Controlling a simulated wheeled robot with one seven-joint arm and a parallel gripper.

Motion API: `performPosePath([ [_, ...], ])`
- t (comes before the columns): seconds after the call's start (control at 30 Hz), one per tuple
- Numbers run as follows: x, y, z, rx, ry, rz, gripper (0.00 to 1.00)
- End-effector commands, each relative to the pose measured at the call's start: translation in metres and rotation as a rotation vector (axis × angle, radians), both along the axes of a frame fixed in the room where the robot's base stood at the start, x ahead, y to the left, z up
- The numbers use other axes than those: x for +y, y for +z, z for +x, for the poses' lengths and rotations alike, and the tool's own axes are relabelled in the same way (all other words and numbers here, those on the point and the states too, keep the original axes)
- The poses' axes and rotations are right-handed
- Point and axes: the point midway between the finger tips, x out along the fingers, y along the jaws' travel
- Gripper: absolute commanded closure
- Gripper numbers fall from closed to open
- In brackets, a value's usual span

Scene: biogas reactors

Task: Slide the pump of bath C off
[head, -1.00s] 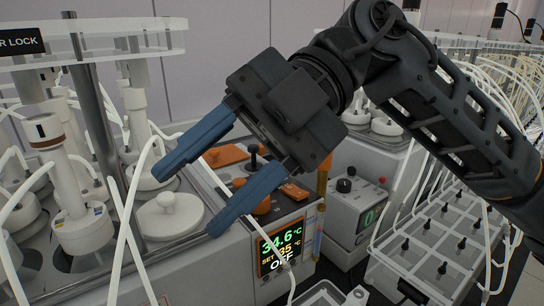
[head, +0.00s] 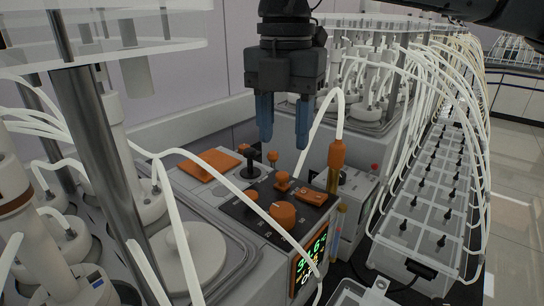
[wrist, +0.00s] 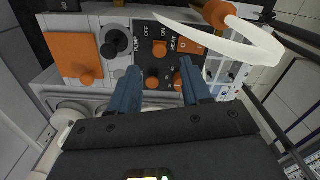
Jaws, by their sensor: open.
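The control unit has a black panel (head: 262,207) on its top. A small orange knob (head: 283,180) stands on it; in the wrist view this knob (wrist: 160,52) sits by the words PUMP, OFF and ON, nearer ON. I cannot read a letter naming the bath. My gripper (head: 284,143) points straight down above the panel, open and empty, apart from the knob. In the wrist view its blue fingers (wrist: 158,68) lie on either side of the knob's line, with the knob beyond and between the tips.
On the unit are a black lever (head: 250,163), an orange plate (head: 208,164), a large orange dial (head: 283,213) and an orange rocker switch (head: 310,196). An orange-capped tube (head: 336,152) with white hose stands close at right. Reactor posts and hoses crowd the left.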

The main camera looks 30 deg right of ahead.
Motion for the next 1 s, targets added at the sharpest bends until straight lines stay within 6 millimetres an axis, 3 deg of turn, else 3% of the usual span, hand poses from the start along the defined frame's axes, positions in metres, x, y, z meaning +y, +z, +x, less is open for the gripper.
performPosePath([
  [0.2,0.001,-0.033,-0.001,0.002,0.003,0.005,0.52],
  [0.4,0.001,-0.053,-0.001,0.002,0.002,0.005,0.52],
  [0.73,0.001,-0.058,0.000,0.000,0.003,0.004,0.52],
  [1.0,0.001,-0.058,0.000,0.000,0.003,0.004,0.77],
])
